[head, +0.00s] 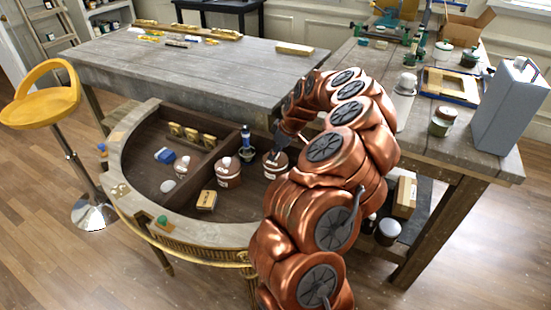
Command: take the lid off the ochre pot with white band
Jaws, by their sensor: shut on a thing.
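A brown-ochre pot with a white band (274,169) stands inside the half-round gilt console, right of the middle. My gripper (277,155), dark and small in this view, reaches down to its top from the upper right. It is shut on the pot's lid, which is mostly hidden by the fingers. I cannot tell whether the lid is seated or lifted.
A small white jar (182,167), a yellow box (206,201) and a blue item (165,156) share the console (135,180). A grey table (200,70) adjoins it behind.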

